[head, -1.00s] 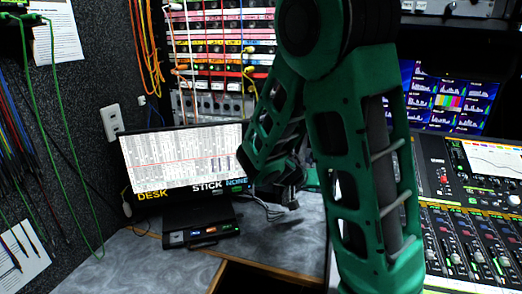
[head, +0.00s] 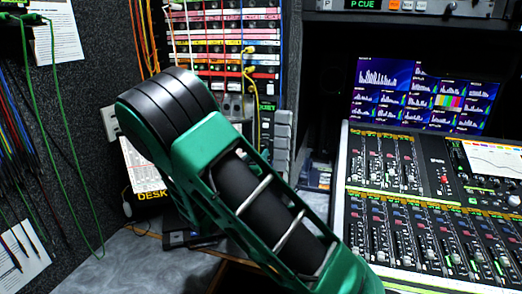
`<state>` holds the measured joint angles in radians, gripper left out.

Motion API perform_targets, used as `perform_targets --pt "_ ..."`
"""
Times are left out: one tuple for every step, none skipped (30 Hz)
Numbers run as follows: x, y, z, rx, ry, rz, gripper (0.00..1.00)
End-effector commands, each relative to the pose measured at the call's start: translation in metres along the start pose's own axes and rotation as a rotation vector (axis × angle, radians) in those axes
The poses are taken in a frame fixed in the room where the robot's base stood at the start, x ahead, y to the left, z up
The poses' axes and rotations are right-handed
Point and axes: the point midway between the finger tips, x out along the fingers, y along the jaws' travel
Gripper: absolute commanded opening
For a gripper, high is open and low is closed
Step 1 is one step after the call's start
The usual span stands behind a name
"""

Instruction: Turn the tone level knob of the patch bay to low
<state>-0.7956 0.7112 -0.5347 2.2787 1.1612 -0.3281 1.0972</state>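The patch bay (head: 234,52) stands at the back, left of centre, with several rows of jacks on pink, white, yellow and red strips. Coloured cords hang over it. Its lower grey panel (head: 232,106) is partly covered by my arm, and I cannot make out the tone level knob or its setting. My green arm crosses the middle of the head view in front of the bay's lower part. My gripper is not visible; the arm appears to hide it.
A mixing console (head: 425,200) fills the right side, with a monitor (head: 425,97) behind it. Cables hang along the left wall. A grey ridged block (head: 277,138) stands beside the bay.

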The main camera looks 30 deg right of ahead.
Motion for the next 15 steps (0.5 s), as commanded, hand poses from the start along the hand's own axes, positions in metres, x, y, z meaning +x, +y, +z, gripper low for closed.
perform_targets --pt "0.01 0.001 0.0 0.001 0.0 0.005 0.4" --pt "0.016 0.001 0.0 0.001 0.0 0.005 0.4" --pt "0.023 0.001 0.0 0.001 0.0 0.004 0.4" --pt "0.029 0.002 0.0 0.0 0.0 0.005 0.4" --pt "0.034 0.002 0.0 0.0 0.0 0.005 0.4" --pt "0.04 0.001 0.0 0.001 -0.001 0.004 0.4" --pt "0.045 0.001 0.0 0.001 0.0 0.004 0.4" --pt "0.05 0.002 0.0 0.0 0.0 0.004 0.4" --pt "0.055 0.001 0.0 0.001 -0.001 0.003 0.4" --pt "0.058 0.001 0.0 0.001 -0.002 0.003 0.4" --pt "0.062 0.001 0.0 0.001 -0.001 0.003 0.4" --pt "0.066 0.001 0.0 0.0 -0.001 0.003 0.4" --pt "0.068 0.001 0.0 0.0 -0.001 0.003 0.4" --pt "0.07 0.001 0.001 -0.001 -0.001 0.002 0.4" --pt "0.072 0.001 0.001 0.0 -0.001 0.001 0.4"
